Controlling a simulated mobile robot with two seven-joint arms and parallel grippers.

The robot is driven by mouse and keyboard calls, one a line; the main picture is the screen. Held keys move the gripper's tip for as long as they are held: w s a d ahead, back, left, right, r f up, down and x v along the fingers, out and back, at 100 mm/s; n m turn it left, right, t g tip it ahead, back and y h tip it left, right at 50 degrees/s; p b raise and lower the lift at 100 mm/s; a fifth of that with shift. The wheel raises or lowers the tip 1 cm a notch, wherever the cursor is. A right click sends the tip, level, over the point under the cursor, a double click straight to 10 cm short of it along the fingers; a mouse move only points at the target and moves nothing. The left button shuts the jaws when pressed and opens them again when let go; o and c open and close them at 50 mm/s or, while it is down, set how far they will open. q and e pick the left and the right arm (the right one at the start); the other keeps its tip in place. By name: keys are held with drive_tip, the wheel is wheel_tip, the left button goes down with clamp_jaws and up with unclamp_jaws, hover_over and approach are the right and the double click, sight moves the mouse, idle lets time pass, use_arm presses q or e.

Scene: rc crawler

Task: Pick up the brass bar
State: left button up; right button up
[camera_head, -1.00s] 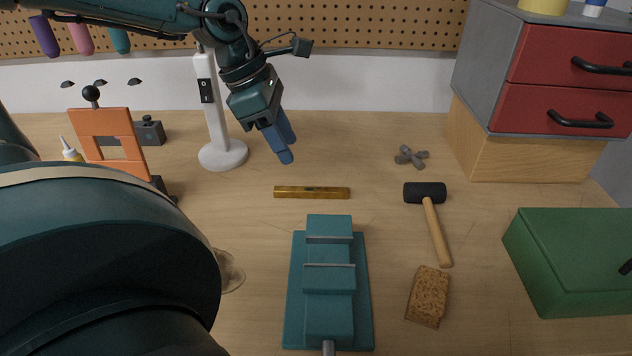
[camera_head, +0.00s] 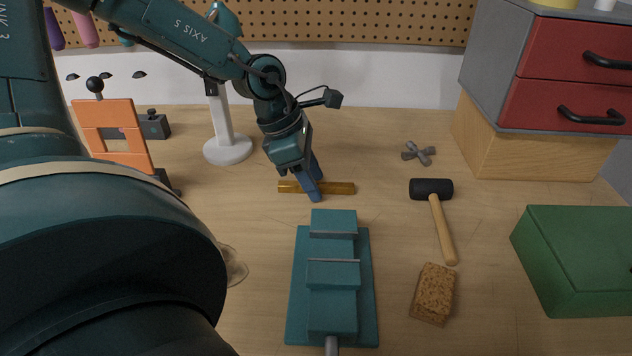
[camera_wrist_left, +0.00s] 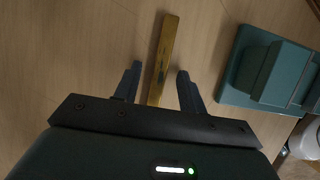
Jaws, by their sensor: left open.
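The brass bar (camera_head: 340,188) lies flat on the wooden bench behind the teal vise, its length running left to right in the head view. My left gripper (camera_head: 313,190) is at the bar, with its blue fingers pointing down and covering part of it. In the left wrist view, the bar (camera_wrist_left: 164,58) runs between the two open fingers (camera_wrist_left: 158,88), with a gap on each side. The bar appears to rest on the bench. My right gripper is not in view.
The teal vise (camera_head: 333,265) stands just in front of the bar. A black-headed mallet (camera_head: 436,208), a cork block (camera_head: 434,293) and a green box (camera_head: 575,255) are to the right. A white stand (camera_head: 227,150) and an orange frame (camera_head: 112,112) are to the left.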

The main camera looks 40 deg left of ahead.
use_arm(q)
clamp_jaws()
idle(0.3)
